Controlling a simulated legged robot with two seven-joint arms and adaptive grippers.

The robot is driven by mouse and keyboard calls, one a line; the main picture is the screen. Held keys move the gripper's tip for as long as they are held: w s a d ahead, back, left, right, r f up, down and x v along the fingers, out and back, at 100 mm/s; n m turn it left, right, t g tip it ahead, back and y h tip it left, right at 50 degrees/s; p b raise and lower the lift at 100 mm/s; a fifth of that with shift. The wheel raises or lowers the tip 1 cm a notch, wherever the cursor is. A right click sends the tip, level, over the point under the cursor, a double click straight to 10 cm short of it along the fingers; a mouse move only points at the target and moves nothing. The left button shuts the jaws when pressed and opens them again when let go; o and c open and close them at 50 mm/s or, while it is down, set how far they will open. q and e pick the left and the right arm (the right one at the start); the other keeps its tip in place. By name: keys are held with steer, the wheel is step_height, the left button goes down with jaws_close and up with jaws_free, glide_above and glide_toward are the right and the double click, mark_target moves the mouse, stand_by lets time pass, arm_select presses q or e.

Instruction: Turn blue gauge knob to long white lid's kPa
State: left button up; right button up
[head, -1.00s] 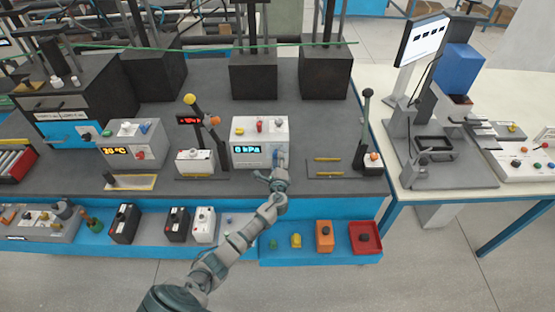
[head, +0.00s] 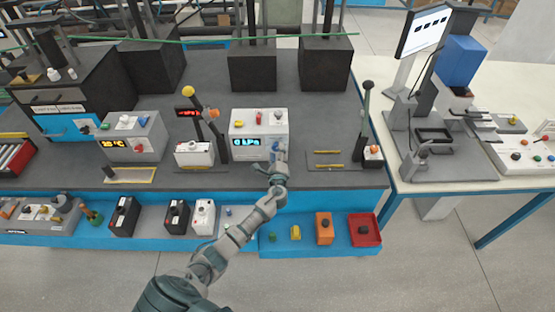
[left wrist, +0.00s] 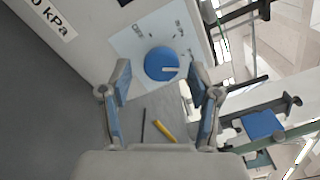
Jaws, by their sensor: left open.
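The gauge box (head: 246,126) is white, with red and yellow parts on top and a lit display reading 0 kPa. Its round blue knob (left wrist: 155,58) has a white pointer line aimed right in the left wrist view. It sits on a pale plate (left wrist: 125,45) with small dark markings too small to read. My left gripper (left wrist: 165,85) is open, its fingers pointing at the plate on either side of the knob, apparently not touching it. I cannot identify a long white lid. My right gripper is not in view.
A white box (head: 194,155) and a lever stand left of the gauge. A grey 20 °C box (head: 133,137) stands further left. Several small boxes sit on the blue lower shelf (head: 270,248). A monitor (head: 422,36) stands on the right table.

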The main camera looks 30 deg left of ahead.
arm_select(q)
steer(key=v, duration=1.1)
steer(key=shift+f, duration=0.15)
